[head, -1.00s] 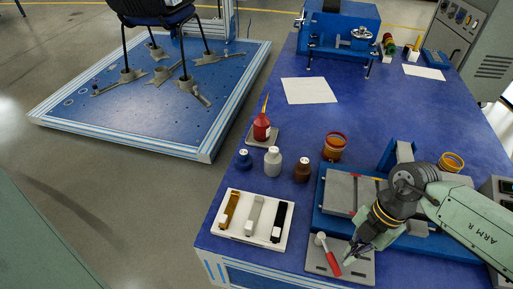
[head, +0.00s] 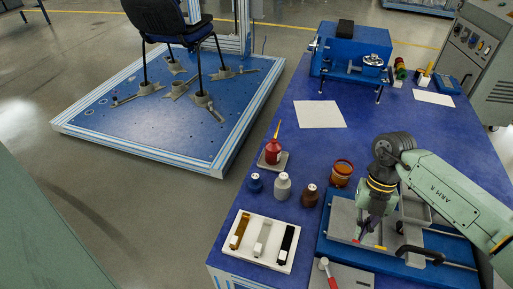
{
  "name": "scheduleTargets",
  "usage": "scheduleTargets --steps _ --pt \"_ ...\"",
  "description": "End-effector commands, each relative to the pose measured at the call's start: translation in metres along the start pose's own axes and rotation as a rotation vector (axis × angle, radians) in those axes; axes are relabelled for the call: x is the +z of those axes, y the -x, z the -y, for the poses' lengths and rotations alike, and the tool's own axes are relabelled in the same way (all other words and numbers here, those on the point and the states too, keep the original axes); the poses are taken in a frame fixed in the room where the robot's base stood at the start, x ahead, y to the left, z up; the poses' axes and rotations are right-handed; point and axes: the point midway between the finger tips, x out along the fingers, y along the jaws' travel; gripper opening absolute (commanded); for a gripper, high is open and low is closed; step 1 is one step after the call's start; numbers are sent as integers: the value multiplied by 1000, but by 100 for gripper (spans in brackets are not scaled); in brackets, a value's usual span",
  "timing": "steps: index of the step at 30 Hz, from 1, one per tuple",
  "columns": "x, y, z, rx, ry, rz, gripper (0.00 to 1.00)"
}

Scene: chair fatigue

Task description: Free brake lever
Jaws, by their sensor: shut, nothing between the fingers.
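A blue fixture (head: 330,250) with grey metal plates (head: 345,218) lies at the right front of the bench. A black curved handle (head: 420,255) shows at its front right; I cannot tell whether this is the brake lever. Small red and yellow parts sit on the plates close to my gripper. My gripper (head: 364,234) points down over the left part of the fixture, shut and empty. Its fingertips are dark and small, and I cannot tell whether they touch a plate. My arm hides part of the fixture's right side.
A white tray (head: 288,262) with brown, grey and black strips lies left of the fixture. Small bottles (head: 282,186) and an orange-brown jar (head: 342,173) stand behind it. A red-handled tool (head: 328,275) lies at the front.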

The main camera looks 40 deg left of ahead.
Motion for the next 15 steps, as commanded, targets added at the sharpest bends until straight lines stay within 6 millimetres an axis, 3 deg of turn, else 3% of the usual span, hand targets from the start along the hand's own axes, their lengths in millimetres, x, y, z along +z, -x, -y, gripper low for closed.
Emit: scheduleTargets --steps 5,15 --pt "1 33 -4 5 7 3 0" --pt "4 46 -72 133 153 44 0"
